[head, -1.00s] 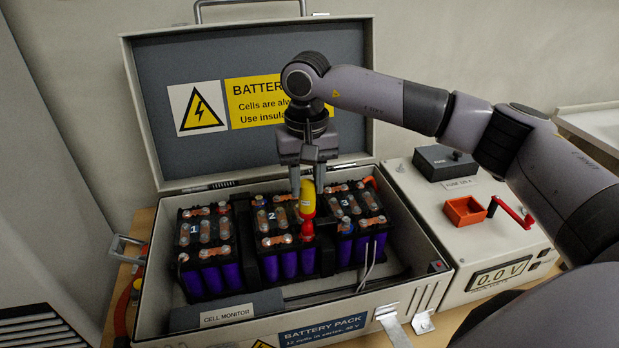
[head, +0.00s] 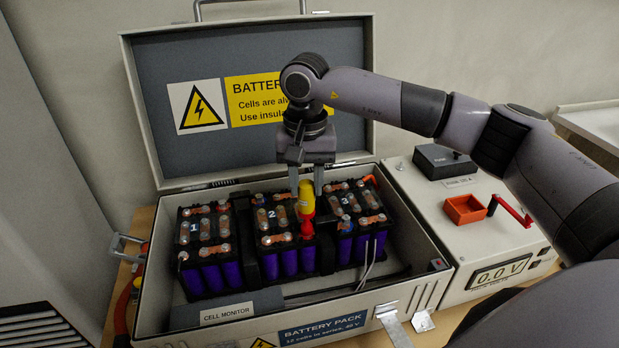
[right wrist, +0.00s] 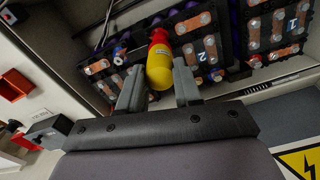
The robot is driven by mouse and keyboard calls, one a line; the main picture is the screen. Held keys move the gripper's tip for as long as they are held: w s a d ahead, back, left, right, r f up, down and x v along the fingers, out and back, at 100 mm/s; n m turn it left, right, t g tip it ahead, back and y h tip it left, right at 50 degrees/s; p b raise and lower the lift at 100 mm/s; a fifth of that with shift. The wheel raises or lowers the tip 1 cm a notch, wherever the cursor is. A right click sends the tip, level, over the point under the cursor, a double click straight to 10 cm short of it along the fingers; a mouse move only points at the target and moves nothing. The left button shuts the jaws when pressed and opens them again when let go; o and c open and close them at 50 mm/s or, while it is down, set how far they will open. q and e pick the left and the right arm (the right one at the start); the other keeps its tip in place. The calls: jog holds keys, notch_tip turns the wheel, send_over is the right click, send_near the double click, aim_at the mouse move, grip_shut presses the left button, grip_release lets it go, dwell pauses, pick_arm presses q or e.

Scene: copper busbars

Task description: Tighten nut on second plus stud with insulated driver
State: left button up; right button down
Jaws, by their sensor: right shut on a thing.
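The insulated driver (head: 306,198), with a yellow handle and a red lower part, stands nearly upright at the front right corner of the battery block marked 2 (head: 276,262). It also shows in the right wrist view (right wrist: 160,68). My right gripper (head: 306,188) comes down from above, one finger on each side of the handle, and is shut on it. Its fingers also show in the right wrist view (right wrist: 158,90). The driver's lower end hides the stud and nut below it, so I cannot tell how they meet. My left gripper is not in view.
The blocks marked 1 (head: 207,278) and 3 (head: 368,246) flank block 2 inside the open case, whose raised lid (head: 240,155) stands behind. White wires (head: 371,262) hang before block 3. An orange tray (head: 465,209) sits on the unit at right.

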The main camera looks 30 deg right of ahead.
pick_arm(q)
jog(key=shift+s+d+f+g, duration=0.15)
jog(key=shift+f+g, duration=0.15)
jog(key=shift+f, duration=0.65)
pick_arm(e)
jog(key=m, duration=0.3)
jog(key=shift+w+f+m, duration=0.15)
jog(key=shift+f+m, duration=0.05)
jog(key=shift+m, duration=0.2)
pick_arm(q)
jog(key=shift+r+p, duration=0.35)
jog(key=shift+p, duration=0.25)
pick_arm(e)
jog(key=m, duration=0.3)
jog(key=shift+w+r+m, duration=0.1)
jog(key=shift+m, duration=0.2)
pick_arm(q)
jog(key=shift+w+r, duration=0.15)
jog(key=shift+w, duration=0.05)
pick_arm(e)
jog(key=shift+w+m, duration=0.15)
jog(key=shift+m, duration=1.25)
pick_arm(q)
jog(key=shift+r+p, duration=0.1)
jog(key=shift+p, duration=0.2)
pick_arm(e)
jog(key=shift+r, duration=0.2)
